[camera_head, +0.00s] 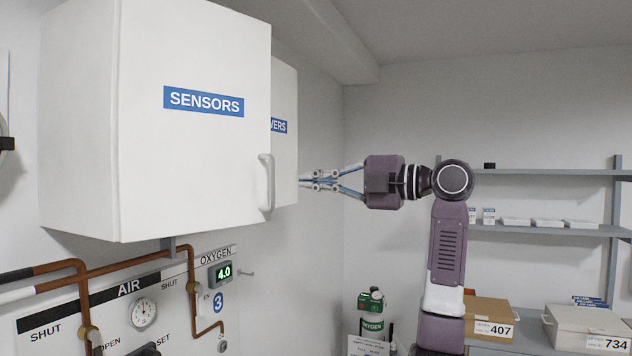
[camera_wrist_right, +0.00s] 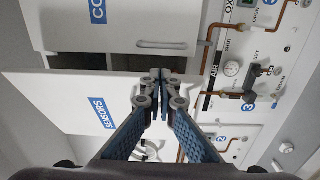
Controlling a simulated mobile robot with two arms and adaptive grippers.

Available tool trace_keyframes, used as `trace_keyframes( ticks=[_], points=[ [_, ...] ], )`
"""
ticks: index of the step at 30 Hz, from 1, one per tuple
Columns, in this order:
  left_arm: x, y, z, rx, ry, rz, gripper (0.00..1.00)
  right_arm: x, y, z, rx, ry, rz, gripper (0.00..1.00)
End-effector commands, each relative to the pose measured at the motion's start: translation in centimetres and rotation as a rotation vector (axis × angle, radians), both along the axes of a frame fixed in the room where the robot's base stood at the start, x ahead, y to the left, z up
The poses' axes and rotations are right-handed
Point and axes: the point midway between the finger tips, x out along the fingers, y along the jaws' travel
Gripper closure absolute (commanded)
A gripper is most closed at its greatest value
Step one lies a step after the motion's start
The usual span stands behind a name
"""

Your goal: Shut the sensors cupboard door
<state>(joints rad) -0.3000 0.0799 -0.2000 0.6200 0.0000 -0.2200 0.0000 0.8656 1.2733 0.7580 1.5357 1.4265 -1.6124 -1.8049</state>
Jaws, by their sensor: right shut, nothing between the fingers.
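The white SENSORS cupboard door (camera_head: 190,155) fills the left of the head view, with a blue label and a pale handle (camera_head: 267,182) at its right edge. It stands forward of the neighbouring cupboard's face. In the wrist view the SENSORS door (camera_wrist_right: 60,100) is angled out, with a dark gap (camera_wrist_right: 122,62) beside its edge, so it appears ajar. My right gripper (camera_head: 304,180) is shut and empty. In the head view its tips point left, just right of the handle; I cannot tell whether they touch the door. The fingertips also show in the wrist view (camera_wrist_right: 160,76). My left gripper is not in view.
The COVERS cupboard (camera_head: 285,160) is partly hidden behind the door; its handle (camera_wrist_right: 168,44) shows in the wrist view. Below are copper pipes and a gas panel (camera_head: 180,300). A shelf rack (camera_head: 560,233) with boxes stands right. A green-topped oxygen cylinder (camera_head: 371,300) stands low in the middle.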

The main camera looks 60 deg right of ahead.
Motion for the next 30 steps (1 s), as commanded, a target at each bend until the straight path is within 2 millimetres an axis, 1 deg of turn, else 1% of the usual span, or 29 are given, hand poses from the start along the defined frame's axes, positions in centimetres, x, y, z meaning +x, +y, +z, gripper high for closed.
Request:
trace_keyframes(
  ticks=[2, 5, 8, 11, 12, 15, 18, 21, 24, 26, 30],
  points=[
    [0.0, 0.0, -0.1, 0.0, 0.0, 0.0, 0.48, -0.5, 0.0, 0.0, -0.002, -0.001, -0.001, 1.0],
    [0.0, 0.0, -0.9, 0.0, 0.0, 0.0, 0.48, -1.5, 1.0, 0.2, -0.015, -0.001, -0.011, 1.0],
    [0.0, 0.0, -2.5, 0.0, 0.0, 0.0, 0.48, -3.1, 3.2, 0.5, -0.037, -0.002, -0.04, 1.0],
    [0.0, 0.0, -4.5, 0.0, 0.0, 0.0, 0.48, -5.4, 6.1, 0.3, -0.054, 0.001, -0.093, 1.0],
    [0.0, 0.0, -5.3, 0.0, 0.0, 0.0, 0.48, -6.4, 7.1, 0.0, -0.057, 0.002, -0.12, 1.0],
    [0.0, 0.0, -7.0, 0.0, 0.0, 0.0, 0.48, -8.6, 9.2, -1.2, -0.053, 0.004, -0.191, 1.0],
    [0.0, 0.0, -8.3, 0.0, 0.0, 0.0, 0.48, -10.3, 10.6, -2.6, -0.038, 0.004, -0.256, 1.0],
    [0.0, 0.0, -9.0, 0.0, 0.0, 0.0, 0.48, -11.4, 11.3, -3.7, -0.02, 0.001, -0.305, 1.0],
    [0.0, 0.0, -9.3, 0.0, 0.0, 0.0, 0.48, -11.9, 11.6, -4.3, -0.006, 0.0, -0.331, 1.0],
    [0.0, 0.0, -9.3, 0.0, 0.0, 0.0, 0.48, -11.9, 11.7, -4.4, -0.002, 0.0, -0.338, 1.0],
    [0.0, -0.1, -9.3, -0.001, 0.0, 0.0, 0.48, -10.8, 11.4, -4.4, 0.001, 0.001, -0.336, 1.0]
  ],
)
